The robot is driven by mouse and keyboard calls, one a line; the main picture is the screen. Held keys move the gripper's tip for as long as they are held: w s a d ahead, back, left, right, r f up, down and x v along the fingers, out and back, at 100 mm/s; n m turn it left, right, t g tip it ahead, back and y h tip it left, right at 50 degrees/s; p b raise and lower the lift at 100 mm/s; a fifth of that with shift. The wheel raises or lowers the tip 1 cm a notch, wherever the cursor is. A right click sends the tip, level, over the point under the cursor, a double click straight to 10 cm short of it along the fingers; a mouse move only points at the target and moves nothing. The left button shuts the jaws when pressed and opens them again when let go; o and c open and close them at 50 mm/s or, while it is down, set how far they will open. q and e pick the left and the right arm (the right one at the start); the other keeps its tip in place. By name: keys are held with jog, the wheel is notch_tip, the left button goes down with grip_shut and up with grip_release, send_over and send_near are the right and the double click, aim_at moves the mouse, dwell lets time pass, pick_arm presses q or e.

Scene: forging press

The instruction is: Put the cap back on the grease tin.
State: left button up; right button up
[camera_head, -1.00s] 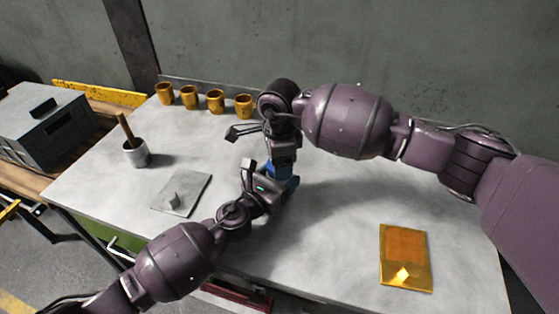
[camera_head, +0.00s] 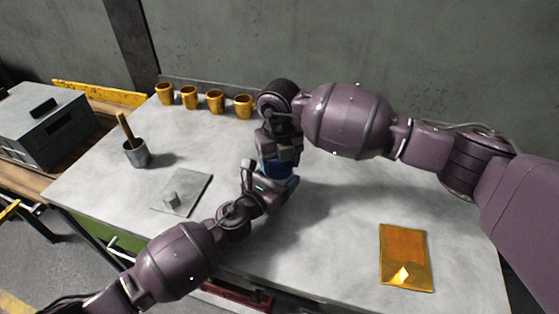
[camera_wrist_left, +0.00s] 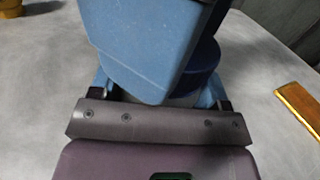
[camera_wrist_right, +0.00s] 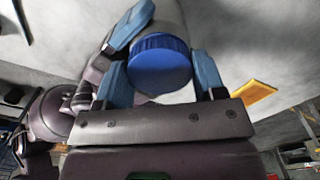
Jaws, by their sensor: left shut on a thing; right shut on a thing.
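The blue ribbed cap (camera_wrist_right: 160,65) is between the fingers of my right gripper (camera_wrist_right: 163,72) in the right wrist view. The pale grease tin (camera_wrist_right: 170,14) lies directly beyond it, in line with the cap. In the left wrist view the tin (camera_wrist_left: 184,101) is between the fingers of my left gripper (camera_wrist_left: 158,98), partly hidden by a blue finger of the right gripper. The cap's dark blue side (camera_wrist_left: 207,58) shows against the tin. I cannot tell whether the cap is fully seated. In the head view my right gripper (camera_head: 272,168) meets my left gripper (camera_head: 288,184), hiding tin and cap.
Several yellow cups (camera_head: 215,101) stand along the table's back edge. A grey pot with a brown handle (camera_head: 137,152) and a grey plate with a small block (camera_head: 190,200) are at left. An orange-yellow tray (camera_head: 405,246) lies at right. The table's middle right is clear.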

pick_arm(q)
jog(key=shift+w+a, duration=0.2)
jog(key=shift+a, duration=0.05)
pick_arm(e)
jog(key=m, duration=0.3)
jog(key=shift+s+f, duration=0.1)
jog(key=o, duration=1)
jog(key=shift+c, duration=0.2)
pick_arm(q)
jog(key=shift+s+d, duration=0.1)
pick_arm(e)
jog(key=shift+o, duration=0.3)
pick_arm(q)
jog(key=shift+d, duration=0.1)
jog(key=shift+s, duration=0.1)
pick_arm(e)
jog(key=shift+r, duration=2.3)
jog(key=shift+c, duration=0.5)
